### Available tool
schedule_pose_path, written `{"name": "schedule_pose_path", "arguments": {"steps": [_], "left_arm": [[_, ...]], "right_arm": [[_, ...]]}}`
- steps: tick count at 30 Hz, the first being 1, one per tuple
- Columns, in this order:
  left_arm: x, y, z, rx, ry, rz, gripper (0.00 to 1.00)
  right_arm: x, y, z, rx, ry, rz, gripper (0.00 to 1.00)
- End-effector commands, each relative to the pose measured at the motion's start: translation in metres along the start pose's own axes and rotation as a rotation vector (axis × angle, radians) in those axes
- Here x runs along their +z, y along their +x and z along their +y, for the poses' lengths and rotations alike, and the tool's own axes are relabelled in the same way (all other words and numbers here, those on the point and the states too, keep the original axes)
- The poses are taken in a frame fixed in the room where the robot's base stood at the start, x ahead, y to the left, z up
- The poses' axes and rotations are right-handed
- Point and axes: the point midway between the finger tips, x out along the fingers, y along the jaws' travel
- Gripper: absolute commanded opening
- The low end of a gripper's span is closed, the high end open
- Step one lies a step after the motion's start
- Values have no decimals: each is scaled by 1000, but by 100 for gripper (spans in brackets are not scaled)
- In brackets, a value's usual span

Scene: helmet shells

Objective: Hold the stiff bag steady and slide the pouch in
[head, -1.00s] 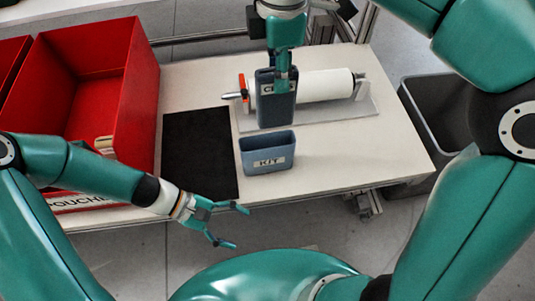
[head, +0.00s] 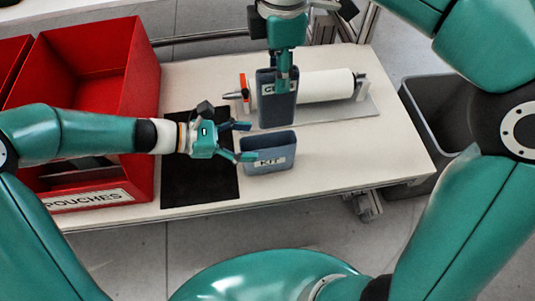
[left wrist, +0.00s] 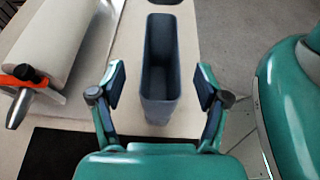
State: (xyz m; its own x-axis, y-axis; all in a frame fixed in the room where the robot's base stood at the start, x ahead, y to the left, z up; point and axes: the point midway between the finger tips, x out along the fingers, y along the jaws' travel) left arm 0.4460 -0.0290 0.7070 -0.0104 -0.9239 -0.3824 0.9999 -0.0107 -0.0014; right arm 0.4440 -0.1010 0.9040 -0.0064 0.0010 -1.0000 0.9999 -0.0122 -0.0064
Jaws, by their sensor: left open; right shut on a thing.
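The stiff bag (head: 268,160), blue-grey and labelled KIT, stands upright on the table with its mouth open upward. My left gripper (head: 247,141) is open at the bag's left end in the head view. In the left wrist view the bag (left wrist: 160,112) stands ahead between the open fingers, with a gap on each side; its inside looks empty. My right gripper (head: 283,85) points down and is shut on the dark slate pouch (head: 277,109), which has a partly covered white label. The pouch hangs upright, behind and above the bag in the head view.
A white roll (head: 325,84) on a holder with an orange part lies behind the pouch. A red bin (head: 142,105) labelled POUCHES is at left, beside a black mat (head: 205,188). A grey bin (head: 440,125) stands off the table's right side. The table right of the bag is clear.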

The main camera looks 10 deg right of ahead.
Motion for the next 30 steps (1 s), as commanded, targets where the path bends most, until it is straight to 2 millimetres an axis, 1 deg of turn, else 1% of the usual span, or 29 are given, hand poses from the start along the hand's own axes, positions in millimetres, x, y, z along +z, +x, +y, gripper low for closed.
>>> {"name": "schedule_pose_path", "arguments": {"steps": [1,9,15,20,28,29,30], "left_arm": [[0,6,-1,-4,0,1,75],[0,37,-1,-5,2,0,75],[0,52,-1,-4,2,1,75],[0,57,-1,-3,2,0,75],[0,57,-1,-3,2,1,75],[0,57,-1,-3,2,1,72],[0,57,-1,-3,2,1,65]], "right_arm": [[0,0,0,0,0,0,0],[1,0,0,0,1,0,0],[1,0,0,0,1,0,0],[1,0,0,0,2,0,0],[1,0,0,0,2,0,0],[1,0,0,0,2,0,0],[1,0,0,0,2,0,0]]}}
